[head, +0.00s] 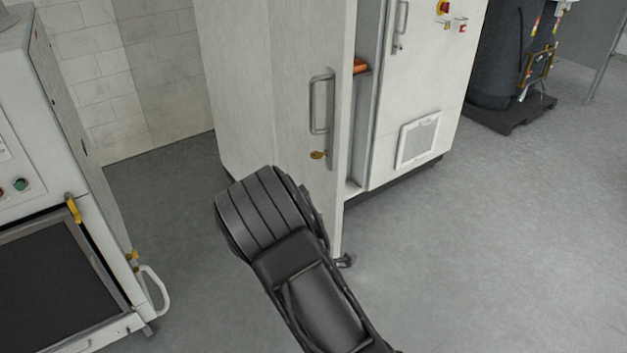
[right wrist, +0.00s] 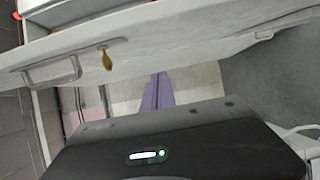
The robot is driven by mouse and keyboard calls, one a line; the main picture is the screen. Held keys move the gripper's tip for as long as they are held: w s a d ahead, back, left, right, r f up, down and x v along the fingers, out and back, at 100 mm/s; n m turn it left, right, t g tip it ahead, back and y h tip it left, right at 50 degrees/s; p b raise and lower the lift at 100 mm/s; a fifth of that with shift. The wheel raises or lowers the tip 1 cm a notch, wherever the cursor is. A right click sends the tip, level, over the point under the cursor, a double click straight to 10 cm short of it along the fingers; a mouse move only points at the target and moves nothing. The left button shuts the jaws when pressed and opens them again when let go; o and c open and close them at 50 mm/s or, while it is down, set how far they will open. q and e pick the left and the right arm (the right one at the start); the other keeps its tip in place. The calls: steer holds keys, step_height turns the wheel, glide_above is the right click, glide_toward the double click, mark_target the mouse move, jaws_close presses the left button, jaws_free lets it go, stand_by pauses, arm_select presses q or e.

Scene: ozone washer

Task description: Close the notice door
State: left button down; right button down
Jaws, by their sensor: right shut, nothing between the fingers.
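The notice door (head: 290,70) is a tall white cabinet door, standing open with a gap to the cabinet interior at its right. It has a grey bar handle (head: 320,103) and a brass key (head: 317,155) below it. In the right wrist view the door (right wrist: 190,40) crosses the top, with its handle (right wrist: 50,72) and key (right wrist: 107,58). My right gripper (head: 345,261) is shut and empty, low by the door's free edge; its arm hides part of the lower door. Whether it touches the door cannot be told. My left gripper is not in view.
A closed white cabinet door (head: 415,80) with a vent (head: 418,140) is right of the opening. An orange item (head: 360,66) sits inside. A white machine (head: 75,200) with a protruding handle stands at left.

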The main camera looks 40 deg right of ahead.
mark_target(318, 179)
steer(key=shift+f, duration=0.1)
steer(key=w+d+p, duration=0.1)
steer(key=w+d, duration=0.3)
steer(key=w+d+p, duration=0.2)
steer(key=w+d, duration=0.1)
steer(key=d, duration=0.1)
steer(key=shift+w+d, duration=0.35)
steer(key=shift+d, duration=0.05)
steer(key=shift+d, duration=0.1)
